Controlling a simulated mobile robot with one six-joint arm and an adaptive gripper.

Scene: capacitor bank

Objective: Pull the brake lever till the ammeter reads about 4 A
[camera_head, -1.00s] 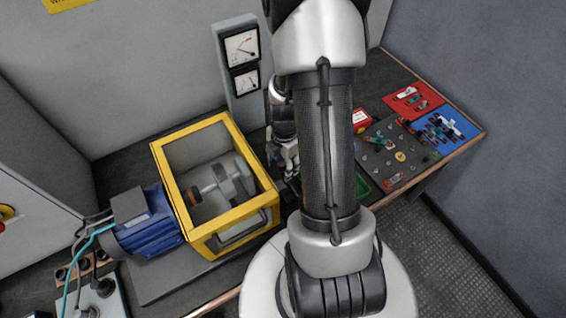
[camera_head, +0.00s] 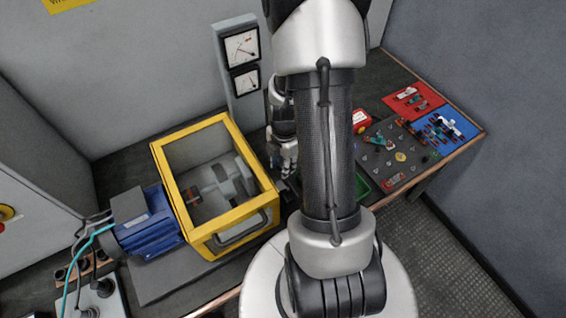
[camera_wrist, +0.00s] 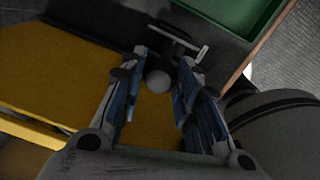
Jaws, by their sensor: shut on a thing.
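In the wrist view, the two blue-padded fingers of my gripper (camera_wrist: 158,95) are closed in on either side of the round grey knob of the brake lever (camera_wrist: 158,80). A light grey crossbar lies just beyond the fingertips. In the head view my gripper (camera_head: 284,165) is beside the right side of the yellow-framed cage, and my arm partly covers it. The lever is not clear there. Two white-faced meters, an upper one (camera_head: 241,47) and a lower one (camera_head: 246,82), stand on a grey post. Their needles show, but the scales are too small to read.
The yellow-framed cage (camera_head: 165,180) encloses a rotor, with a blue motor (camera_head: 146,222) at its left. A green tray (camera_wrist: 235,12) lies close beyond my gripper. A dark component board (camera_head: 392,165) and red and blue mats are at the right.

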